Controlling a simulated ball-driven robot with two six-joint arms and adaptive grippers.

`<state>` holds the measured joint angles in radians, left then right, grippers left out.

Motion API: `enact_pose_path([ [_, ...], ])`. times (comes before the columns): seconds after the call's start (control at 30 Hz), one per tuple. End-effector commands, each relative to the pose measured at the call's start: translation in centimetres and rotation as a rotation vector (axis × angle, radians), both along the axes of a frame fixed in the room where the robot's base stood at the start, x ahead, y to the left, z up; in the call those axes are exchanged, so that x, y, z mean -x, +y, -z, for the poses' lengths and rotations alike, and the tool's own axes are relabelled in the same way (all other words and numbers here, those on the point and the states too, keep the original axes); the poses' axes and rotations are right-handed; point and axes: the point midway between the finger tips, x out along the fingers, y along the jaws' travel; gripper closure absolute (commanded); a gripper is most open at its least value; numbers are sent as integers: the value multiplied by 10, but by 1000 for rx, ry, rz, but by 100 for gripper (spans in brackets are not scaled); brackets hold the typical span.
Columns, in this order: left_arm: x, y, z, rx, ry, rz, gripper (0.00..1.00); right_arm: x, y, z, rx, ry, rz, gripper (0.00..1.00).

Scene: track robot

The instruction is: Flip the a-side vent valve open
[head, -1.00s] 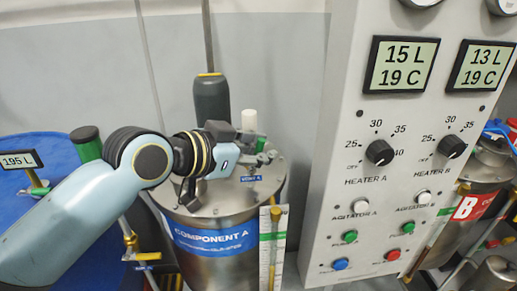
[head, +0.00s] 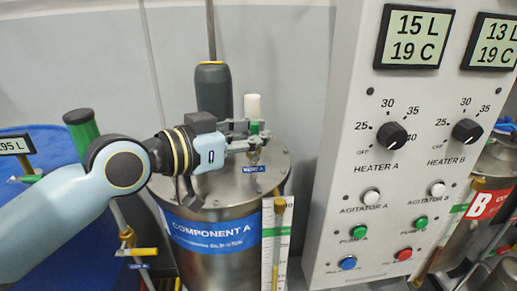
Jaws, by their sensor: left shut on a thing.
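The component A tank (head: 215,240) is a steel drum with a blue label and a round metal lid, left of the control panel. The a-side vent valve (head: 255,157) stands on this lid behind a small blue tag (head: 253,169). A white cylinder (head: 252,106) rises above it, and a bit of green shows beside the fingers. My left gripper (head: 256,134) reaches in from the left, level above the lid. It is shut at the vent valve's upper part, just below the white cylinder. The fingers hide much of the valve, so its handle position is unclear. My right gripper is out of view.
A dark motor (head: 213,90) with a shaft stands on the lid behind my gripper. The control panel (head: 350,150) with knobs and buttons is close on the right. A blue drum (head: 45,160) is at left. A sight gauge (head: 278,245) stands before the tank.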

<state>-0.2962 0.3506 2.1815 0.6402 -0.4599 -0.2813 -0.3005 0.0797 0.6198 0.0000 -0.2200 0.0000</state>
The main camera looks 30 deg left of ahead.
Motion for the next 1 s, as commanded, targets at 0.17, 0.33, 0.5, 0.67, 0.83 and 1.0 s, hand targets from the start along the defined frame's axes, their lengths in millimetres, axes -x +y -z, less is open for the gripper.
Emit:
enact_pose_path([
  [0.17, 1, 0, 0, 9, 1, -1, 100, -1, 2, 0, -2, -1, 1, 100],
  [0.33, 1, 0, 0, 8, 2, 0, 87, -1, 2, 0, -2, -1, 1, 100],
  [0.5, 1, 0, 0, 7, 1, 0, 76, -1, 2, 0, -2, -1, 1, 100],
  [0.67, 1, 0, 0, 5, 1, 0, 76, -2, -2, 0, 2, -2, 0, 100],
  [0.83, 14, 6, -1, -1, 3, 0, 76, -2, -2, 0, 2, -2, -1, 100],
  [1.0, 42, 15, -5, -4, 5, 1, 76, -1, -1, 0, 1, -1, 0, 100],
])
